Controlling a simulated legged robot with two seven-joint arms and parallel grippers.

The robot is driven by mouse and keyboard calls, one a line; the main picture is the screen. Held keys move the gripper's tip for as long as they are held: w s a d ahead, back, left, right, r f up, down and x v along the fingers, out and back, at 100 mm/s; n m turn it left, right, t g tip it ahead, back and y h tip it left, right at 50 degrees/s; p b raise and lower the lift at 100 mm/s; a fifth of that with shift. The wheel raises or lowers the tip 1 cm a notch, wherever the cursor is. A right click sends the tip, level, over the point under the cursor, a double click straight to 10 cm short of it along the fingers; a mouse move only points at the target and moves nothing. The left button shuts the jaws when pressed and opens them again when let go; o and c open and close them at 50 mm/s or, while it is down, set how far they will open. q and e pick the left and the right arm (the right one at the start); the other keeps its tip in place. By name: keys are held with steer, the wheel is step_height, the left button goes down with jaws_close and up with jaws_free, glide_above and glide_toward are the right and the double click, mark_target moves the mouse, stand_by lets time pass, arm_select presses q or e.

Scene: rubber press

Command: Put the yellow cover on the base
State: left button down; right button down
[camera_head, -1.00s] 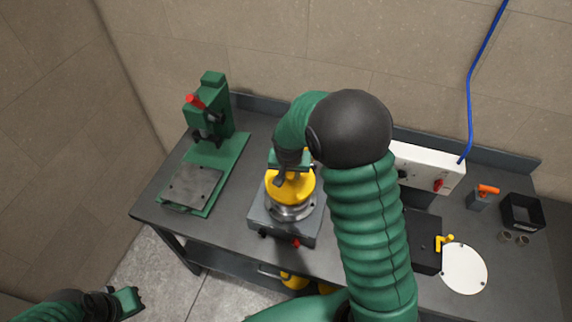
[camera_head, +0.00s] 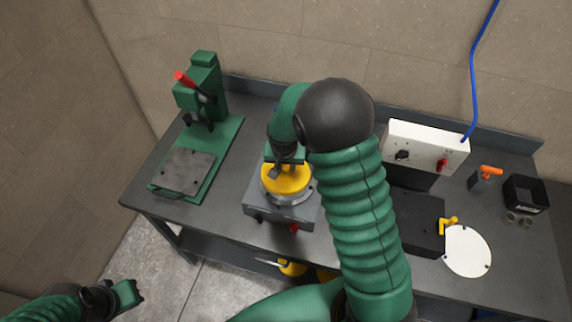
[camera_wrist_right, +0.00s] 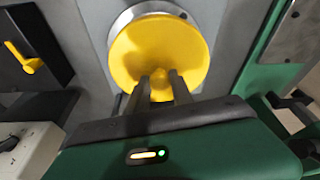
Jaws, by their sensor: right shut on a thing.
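The yellow cover (camera_head: 286,181) is a round disc with a small knob. It sits on or just above the silver ring of the grey base (camera_head: 268,211); I cannot tell whether it is fully seated. My right gripper (camera_head: 287,168) is over the cover and shut on its knob. In the right wrist view the cover (camera_wrist_right: 158,55) hides most of the silver ring, which shows as a rim at its upper left. The right gripper's fingers (camera_wrist_right: 160,85) close around the knob there. My left gripper (camera_head: 135,294) is at the lower left, away from the table, its jaws unclear.
A green press (camera_head: 203,95) with a red handle stands left of the base. To the right are a white control box (camera_head: 425,145), a black box (camera_head: 418,222) with a yellow lever, a white disc (camera_head: 467,251) and a black bin (camera_head: 526,194).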

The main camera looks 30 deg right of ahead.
steer(key=shift+w, duration=0.1)
arm_select(q)
steer(key=shift+d+r, duration=0.1)
steer(key=shift+d, duration=0.25)
arm_select(e)
steer(key=shift+s+d, duration=0.25)
steer(key=shift+d, duration=0.3)
arm_select(q)
steer(key=shift+a, duration=0.15)
arm_select(e)
steer(key=shift+a, duration=0.15)
steer(key=c, duration=1)
jaws_free()
steer(key=shift+c, duration=0.2)
arm_select(q)
steer(key=shift+r, duration=0.1)
arm_select(e)
steer(key=shift+r, duration=0.1)
steer(key=shift+r+p, duration=2.85)
steer(key=shift+r, duration=0.55)
arm_select(q)
steer(key=v, duration=0.2)
steer(key=w+v, duration=0.1)
steer(key=v, duration=0.2)
steer(key=shift+r, duration=0.2)
